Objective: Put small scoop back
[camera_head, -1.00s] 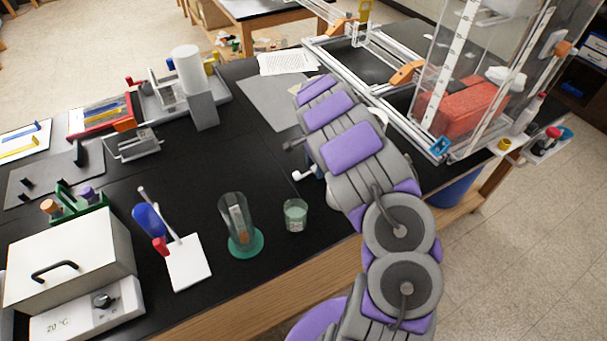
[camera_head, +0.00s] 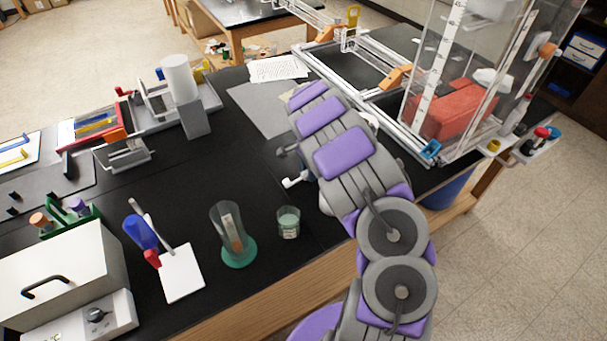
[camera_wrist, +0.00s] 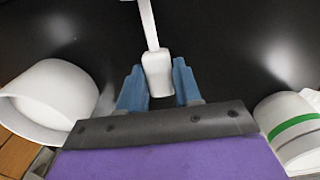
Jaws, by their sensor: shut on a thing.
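The small scoop (camera_wrist: 157,70) has a thick white handle end and a thin white shank that runs up out of the wrist view. Its bowl is outside that view. My gripper (camera_wrist: 159,84) has blue fingers, one on each side of the white handle, and is shut on it over the black bench top. In the head view my grey and purple arm hides most of the gripper. A small white piece (camera_head: 293,182) shows just left of the arm; I cannot tell if it is part of the scoop.
A white cup (camera_wrist: 48,98) and a white container with a green stripe (camera_wrist: 295,130) flank the gripper. A beaker (camera_head: 288,222) and a green-based cylinder (camera_head: 233,237) stand near the bench front. A clear tank with red contents (camera_head: 455,105) stands right. Bench left of the arm is partly clear.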

